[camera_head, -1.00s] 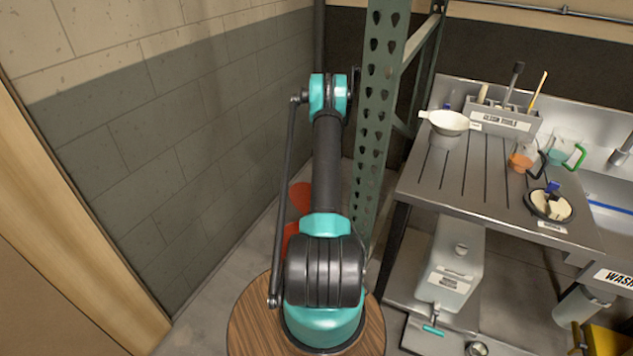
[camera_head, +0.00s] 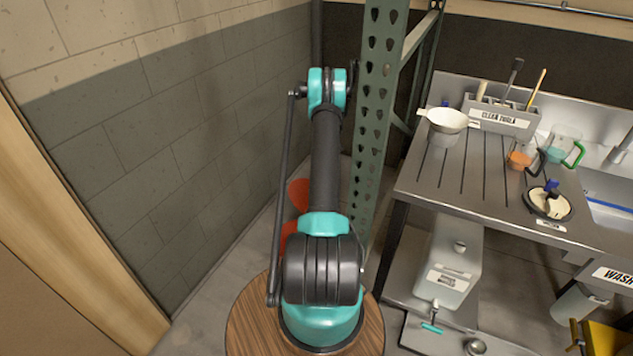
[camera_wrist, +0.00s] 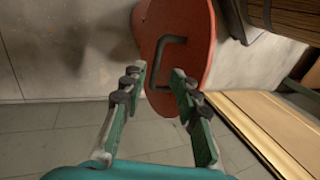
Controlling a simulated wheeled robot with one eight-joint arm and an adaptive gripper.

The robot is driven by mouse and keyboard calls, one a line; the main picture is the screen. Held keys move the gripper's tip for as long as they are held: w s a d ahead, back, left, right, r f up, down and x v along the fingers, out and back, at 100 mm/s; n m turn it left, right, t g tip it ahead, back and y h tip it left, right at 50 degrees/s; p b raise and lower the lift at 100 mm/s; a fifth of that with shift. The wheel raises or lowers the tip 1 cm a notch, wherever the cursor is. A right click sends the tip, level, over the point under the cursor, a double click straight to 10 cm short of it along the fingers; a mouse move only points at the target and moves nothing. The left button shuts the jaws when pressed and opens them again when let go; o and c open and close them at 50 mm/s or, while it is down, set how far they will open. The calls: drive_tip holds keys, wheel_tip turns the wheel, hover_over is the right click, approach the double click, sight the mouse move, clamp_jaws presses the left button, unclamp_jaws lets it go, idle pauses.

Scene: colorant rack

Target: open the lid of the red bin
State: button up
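The red bin shows in the head view only as red patches behind my arm: a rounded upper part (camera_head: 299,192) and a lower part (camera_head: 289,233). In the wrist view its red lid (camera_wrist: 190,35) fills the top middle, with a dark, squared-off bar handle (camera_wrist: 163,62) on its face. My gripper (camera_wrist: 158,76) is open, its two fingers spread apart and pointing at the lid near the handle. Nothing is held between them. The gripper is hidden in the head view. I cannot tell whether the fingertips touch the lid or whether it is raised.
A block wall (camera_head: 185,140) stands close on the left. A green perforated rack post (camera_head: 375,115) rises just right of my arm. A metal sink table (camera_head: 470,185) with tools and cups is at right. A grey tank (camera_head: 450,270) stands beneath it.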

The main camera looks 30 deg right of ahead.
drive_tip(key=v, duration=0.7)
drive_tip(key=shift+r, duration=0.3)
